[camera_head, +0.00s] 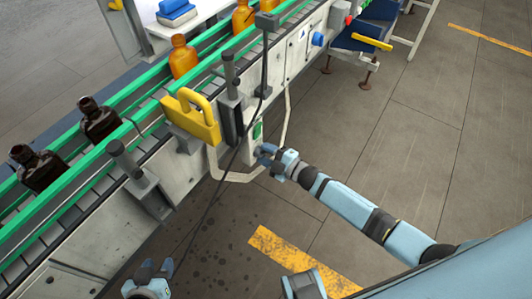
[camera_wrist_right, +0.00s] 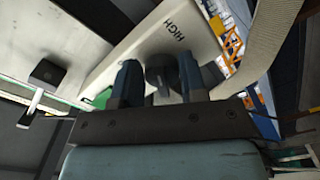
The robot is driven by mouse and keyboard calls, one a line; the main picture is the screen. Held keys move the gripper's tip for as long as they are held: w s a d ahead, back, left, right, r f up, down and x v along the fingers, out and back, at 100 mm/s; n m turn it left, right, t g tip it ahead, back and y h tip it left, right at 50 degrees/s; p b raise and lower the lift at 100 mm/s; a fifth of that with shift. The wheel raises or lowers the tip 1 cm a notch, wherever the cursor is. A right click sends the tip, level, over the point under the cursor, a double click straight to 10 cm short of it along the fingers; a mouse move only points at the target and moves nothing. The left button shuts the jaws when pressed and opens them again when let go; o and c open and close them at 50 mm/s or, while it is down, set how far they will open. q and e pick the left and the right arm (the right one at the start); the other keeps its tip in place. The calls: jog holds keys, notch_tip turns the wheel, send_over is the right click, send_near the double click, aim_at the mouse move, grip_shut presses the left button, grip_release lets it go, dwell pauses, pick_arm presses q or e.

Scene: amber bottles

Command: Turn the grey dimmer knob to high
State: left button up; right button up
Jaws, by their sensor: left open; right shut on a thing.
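The grey dimmer knob (camera_wrist_right: 162,74) sits between the two fingers of my right gripper (camera_wrist_right: 160,80) in the right wrist view. The fingers are shut on it. It is on a pale control box (camera_wrist_right: 135,52) with the word HIGH printed beyond the knob. In the head view my right gripper (camera_head: 266,152) reaches the box (camera_head: 254,150) on the conveyor's side and hides the knob. The knob's pointer direction is not clear. My left gripper (camera_head: 151,268) is open and empty, low in the head view, away from the box.
A conveyor with green rails (camera_head: 75,175) runs diagonally, carrying amber bottles (camera_head: 183,57) and dark bottles (camera_head: 98,118). A yellow handle (camera_head: 195,118) and a hanging cable (camera_head: 232,160) are close to the box. The floor at right is open.

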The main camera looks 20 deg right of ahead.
jog(key=o, duration=0.9)
jog(key=v, duration=1.3)
jog(key=shift+s+d, duration=0.25)
